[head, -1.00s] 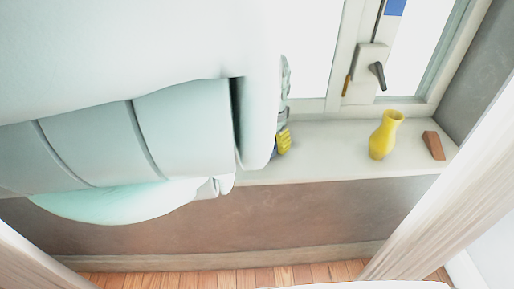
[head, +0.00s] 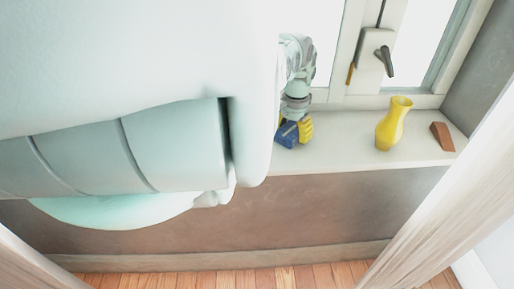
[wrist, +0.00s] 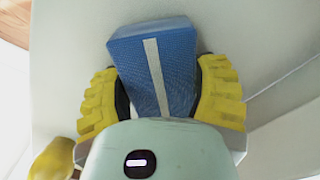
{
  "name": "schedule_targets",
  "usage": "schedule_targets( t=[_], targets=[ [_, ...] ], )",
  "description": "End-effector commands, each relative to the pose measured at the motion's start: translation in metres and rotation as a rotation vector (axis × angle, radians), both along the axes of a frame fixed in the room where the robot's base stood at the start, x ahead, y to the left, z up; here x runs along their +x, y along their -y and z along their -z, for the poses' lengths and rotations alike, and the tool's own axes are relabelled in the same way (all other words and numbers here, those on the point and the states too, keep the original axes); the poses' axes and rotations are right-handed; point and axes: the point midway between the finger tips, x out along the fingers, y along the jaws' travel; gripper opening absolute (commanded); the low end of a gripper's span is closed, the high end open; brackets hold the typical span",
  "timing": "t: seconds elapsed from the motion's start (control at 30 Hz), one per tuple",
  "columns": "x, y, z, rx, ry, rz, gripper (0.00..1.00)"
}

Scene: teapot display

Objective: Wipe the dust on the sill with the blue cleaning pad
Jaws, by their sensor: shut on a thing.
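The blue cleaning pad (wrist: 180,65), with a pale stripe down its middle, is between the two yellow fingers of my gripper (wrist: 163,95) in the wrist view. The gripper is shut on it. In the head view my gripper (head: 300,131) and the pad (head: 286,136) are over the left visible part of the pale window sill (head: 345,150), close to its surface. I cannot tell whether the pad touches the sill. The sill also shows in the wrist view (wrist: 265,45). I make out no dust on it. My arm hides the sill's left part.
A yellow vase (head: 390,125) stands on the sill to the right of my gripper. A brown wedge (head: 442,137) lies farther right, near the side wall. The window handle (head: 384,62) is above the sill. The sill is clear between gripper and vase.

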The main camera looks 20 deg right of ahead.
Motion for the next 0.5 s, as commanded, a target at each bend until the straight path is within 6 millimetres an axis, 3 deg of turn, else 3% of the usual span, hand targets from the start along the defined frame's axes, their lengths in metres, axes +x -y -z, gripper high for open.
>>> schedule_targets(
  t=[0.5],
  targets=[
    [-0.007, 0.019, 0.006, -0.002, -0.002, 0.004, 0.26]
  ],
)
